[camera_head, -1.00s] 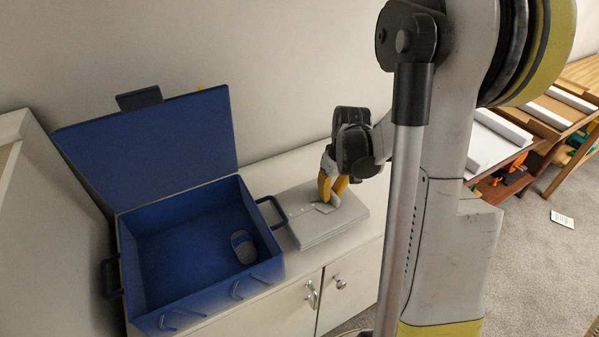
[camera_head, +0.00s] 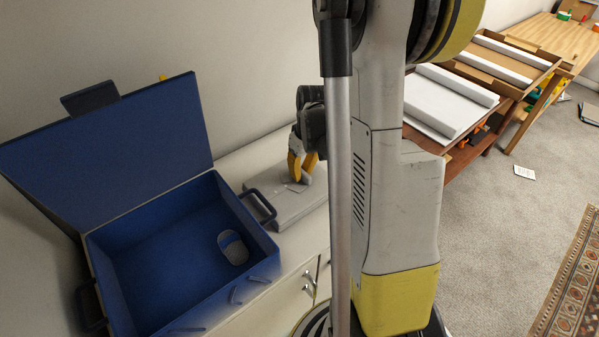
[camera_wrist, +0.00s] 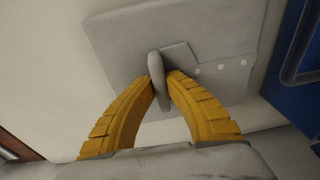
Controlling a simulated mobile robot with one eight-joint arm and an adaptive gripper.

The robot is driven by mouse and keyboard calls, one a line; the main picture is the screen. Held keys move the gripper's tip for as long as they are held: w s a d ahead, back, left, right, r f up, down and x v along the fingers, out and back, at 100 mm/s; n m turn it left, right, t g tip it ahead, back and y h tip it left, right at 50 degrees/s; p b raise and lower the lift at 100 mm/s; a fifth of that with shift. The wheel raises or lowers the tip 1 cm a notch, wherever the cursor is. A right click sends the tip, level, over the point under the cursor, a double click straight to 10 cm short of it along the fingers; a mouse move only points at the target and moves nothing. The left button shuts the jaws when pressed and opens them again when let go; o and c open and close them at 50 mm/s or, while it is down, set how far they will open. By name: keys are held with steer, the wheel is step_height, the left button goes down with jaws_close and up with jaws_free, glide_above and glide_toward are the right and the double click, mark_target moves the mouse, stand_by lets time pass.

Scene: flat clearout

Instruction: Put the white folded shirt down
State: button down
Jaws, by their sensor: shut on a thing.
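The white folded shirt (camera_head: 287,206) lies flat, grey-white, on the white cabinet just right of the blue case in the head view. It also shows in the wrist view (camera_wrist: 115,42), with small buttons and a raised fold of cloth. My gripper (camera_head: 302,179) is above the shirt, pointing down. In the wrist view its yellow fingers (camera_wrist: 161,84) are shut on the raised fold. The shirt appears to be at the cabinet top; whether it fully rests there I cannot tell. Its right part is hidden behind my arm in the head view.
The open blue case (camera_head: 165,262) stands left of the shirt, its lid up and a grey slipper-like item (camera_head: 233,248) inside. Tables with white trays stand right; a patterned rug (camera_head: 577,285) lies on the carpet.

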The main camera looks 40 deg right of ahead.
steer(key=c, duration=1.5)
jaws_free()
steer(key=shift+c, duration=0.2)
step_height(320, 180, up, 12)
steer(key=s+f+p, duration=0.1)
steer(key=p, duration=0.4)
steer(key=s+a+r+t, duration=0.2)
steer(key=a+r, duration=0.4)
steer(key=a, duration=0.5)
steer(key=s+a+r+t, duration=0.3)
steer(key=s+a+r, duration=0.2)
steer(key=a, duration=0.7)
steer(key=shift+s+a+r+n+t+h, duration=0.2)
steer(key=shift+r+n+t+h, duration=0.1)
steer(key=shift+r, duration=0.3)
